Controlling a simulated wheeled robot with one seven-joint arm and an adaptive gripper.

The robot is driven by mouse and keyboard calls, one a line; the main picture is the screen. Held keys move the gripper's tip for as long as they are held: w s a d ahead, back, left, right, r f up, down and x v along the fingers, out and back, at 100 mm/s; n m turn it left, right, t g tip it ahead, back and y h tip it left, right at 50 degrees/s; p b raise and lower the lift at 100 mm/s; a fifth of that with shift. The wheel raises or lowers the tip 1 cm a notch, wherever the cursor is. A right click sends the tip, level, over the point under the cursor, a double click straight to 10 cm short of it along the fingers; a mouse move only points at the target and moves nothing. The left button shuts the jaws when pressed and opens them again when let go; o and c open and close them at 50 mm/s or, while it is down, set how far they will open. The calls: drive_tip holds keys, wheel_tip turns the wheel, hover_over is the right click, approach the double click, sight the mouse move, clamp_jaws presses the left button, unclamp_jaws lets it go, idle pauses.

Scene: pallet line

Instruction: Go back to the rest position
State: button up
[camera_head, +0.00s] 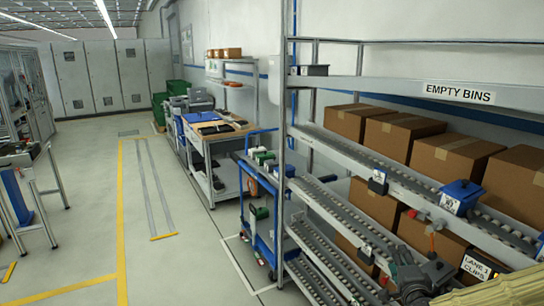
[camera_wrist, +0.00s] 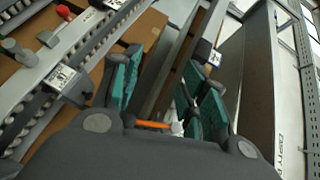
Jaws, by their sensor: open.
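My gripper (camera_wrist: 165,88) is open in the wrist view, its green-padded fingers spread apart. Nothing is clearly held between the pads. A thin orange piece with a pale end (camera_wrist: 152,124) shows between the finger bases; I cannot tell whether it touches them. In the head view, a dark part of my arm's end shows low at the right, in front of the flow rack (camera_head: 350,165). The fingertips are not clear there. The rest position itself is not marked in either view.
The rack holds a blue bin (camera_head: 461,196) on its upper roller lane and cardboard boxes (camera_head: 405,136) behind. A blue cart (camera_head: 262,225) and a workbench (camera_head: 215,140) stand left of it. The grey floor (camera_head: 185,270) with yellow lines is clear at centre-left.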

drive_tip(key=s+a+f+n+g+y+b, duration=0.1)
drive_tip(key=s+a+f+n+g, duration=0.3)
drive_tip(key=f, duration=0.5)
drive_tip(key=s+a+f+n+g+y+b, duration=0.1)
drive_tip(key=s+a+f+n+y, duration=0.15)
drive_tip(key=s+a+f, duration=0.45)
drive_tip(key=s+a+f+n+g+y, duration=0.1)
drive_tip(key=s+a+f+n+g, duration=0.25)
drive_tip(key=f, duration=0.65)
drive_tip(key=s+f+n+g, duration=0.2)
drive_tip(key=s+f, duration=0.2)
drive_tip(key=s, duration=0.4)
drive_tip(key=s+f+n+g+h+b, duration=0.1)
drive_tip(key=s+f+n+g, duration=0.2)
drive_tip(key=s, duration=0.6)
drive_tip(key=s+a+f+n+g+b, duration=0.1)
drive_tip(key=s+f+n+g, duration=0.1)
drive_tip(key=s+f, duration=0.4)
drive_tip(key=shift+s+f+n+h, duration=0.3)
drive_tip(key=shift+s+f+h, duration=0.1)
drive_tip(key=shift+s, duration=1.15)
drive_tip(key=shift+g, duration=0.25)
